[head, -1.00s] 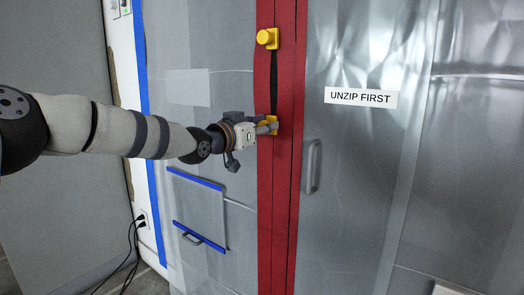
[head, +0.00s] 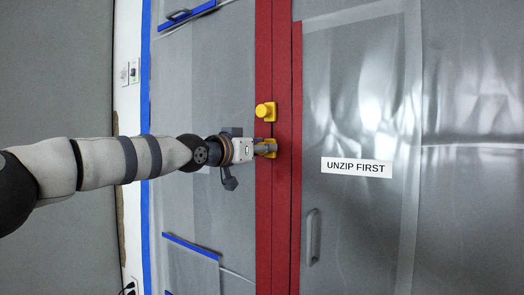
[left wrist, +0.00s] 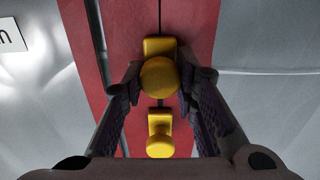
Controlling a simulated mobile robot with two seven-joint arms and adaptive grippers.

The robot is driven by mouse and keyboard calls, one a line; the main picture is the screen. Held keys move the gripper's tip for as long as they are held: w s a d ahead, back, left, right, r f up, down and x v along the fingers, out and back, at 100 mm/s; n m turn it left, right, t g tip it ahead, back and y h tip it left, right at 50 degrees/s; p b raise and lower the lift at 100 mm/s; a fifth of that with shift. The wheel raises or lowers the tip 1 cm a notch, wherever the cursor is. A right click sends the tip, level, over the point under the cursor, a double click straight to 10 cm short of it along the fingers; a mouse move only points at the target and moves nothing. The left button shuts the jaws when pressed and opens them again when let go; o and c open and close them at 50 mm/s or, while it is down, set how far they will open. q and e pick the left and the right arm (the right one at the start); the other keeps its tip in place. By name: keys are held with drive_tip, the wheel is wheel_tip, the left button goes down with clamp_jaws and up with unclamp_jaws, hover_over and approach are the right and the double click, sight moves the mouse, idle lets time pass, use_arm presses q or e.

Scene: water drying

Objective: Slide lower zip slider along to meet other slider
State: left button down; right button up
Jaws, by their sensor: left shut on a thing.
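The upper zip slider (head: 265,111) is a yellow block with a round knob on the red zip strip (head: 281,215). The lower zip slider (head: 272,154) is yellow too and sits a short way below it, partly hidden by my left gripper (head: 265,148). In the left wrist view, my left gripper's fingers are shut on the lower slider's round knob (left wrist: 159,76), one finger on each side. The upper slider (left wrist: 160,138) shows nearer the bottom of that view, with a small gap between the two. My right gripper is not in view.
Translucent plastic sheeting hangs on both sides of the strip. A sign reading "UNZIP FIRST" (head: 356,167) and a grey handle (head: 313,237) are on the right. A blue-edged flap (head: 191,262) is at lower left. Blue tape (head: 146,200) edges the sheet.

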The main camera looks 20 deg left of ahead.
use_arm(q)
drive_tip(key=c, duration=1.3)
unclamp_jaws()
drive_tip(key=shift+s, duration=0.25)
drive_tip(key=v, duration=0.7)
drive_tip(key=shift+a, duration=0.1)
